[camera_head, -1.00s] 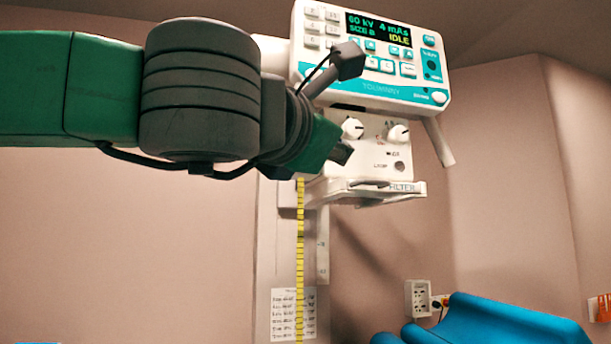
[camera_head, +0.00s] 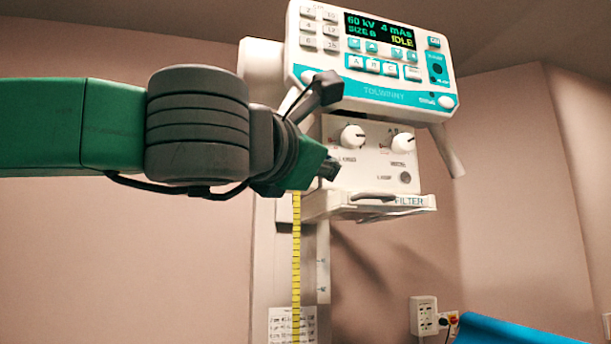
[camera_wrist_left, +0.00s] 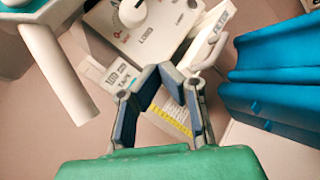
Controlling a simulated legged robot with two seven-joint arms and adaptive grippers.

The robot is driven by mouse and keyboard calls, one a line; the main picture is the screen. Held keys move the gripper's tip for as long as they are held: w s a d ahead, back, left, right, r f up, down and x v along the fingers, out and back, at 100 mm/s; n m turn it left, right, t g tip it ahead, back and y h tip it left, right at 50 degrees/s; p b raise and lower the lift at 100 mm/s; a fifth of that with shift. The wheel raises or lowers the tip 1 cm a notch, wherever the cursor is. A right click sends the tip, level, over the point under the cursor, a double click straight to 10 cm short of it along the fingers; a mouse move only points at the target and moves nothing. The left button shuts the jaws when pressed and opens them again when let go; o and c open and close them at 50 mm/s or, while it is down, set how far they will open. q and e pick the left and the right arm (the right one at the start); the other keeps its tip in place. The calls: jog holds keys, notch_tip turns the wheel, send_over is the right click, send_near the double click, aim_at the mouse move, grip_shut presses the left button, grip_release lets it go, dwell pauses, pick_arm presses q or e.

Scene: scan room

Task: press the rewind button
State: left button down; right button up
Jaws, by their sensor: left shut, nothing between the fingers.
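A white and teal control panel (camera_head: 372,62) shows in the head view, with a lit display (camera_head: 380,30) reading 60 kV, 4 mAs and IDLE. Several small buttons lie around the display. I cannot make out which is the rewind button. My left gripper (camera_head: 330,168) is below the panel, at the left edge of the white knob box (camera_head: 372,165), and does not touch the panel buttons. The left wrist view shows my left gripper's (camera_wrist_left: 162,72) fingertips together and empty, in front of the lower box. My right gripper is not in view.
Two white knobs (camera_head: 352,137) sit on the box under the panel, above a FILTER tray (camera_head: 385,204). A white handle (camera_head: 448,152) hangs at the panel's right. A column with yellow tape (camera_head: 296,260) stands below. A blue cushion (camera_head: 510,331) is at lower right.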

pick_arm(q)
jog(key=shift+w+a+p, duration=0.15)
jog(key=shift+w+a, duration=0.1)
jog(key=shift+w, duration=0.55)
jog(key=shift+w+a+p, duration=0.1)
jog(key=shift+w+a, duration=0.1)
jog(key=shift+w, duration=0.65)
jog(key=shift+w+a+p, duration=0.15)
jog(key=shift+w+a, duration=0.1)
jog(key=shift+w, duration=0.55)
jog(key=shift+a, duration=0.1)
jog(key=shift+a, duration=0.3)
jog(key=shift+w+d, duration=0.1)
jog(key=shift+d, duration=0.15)
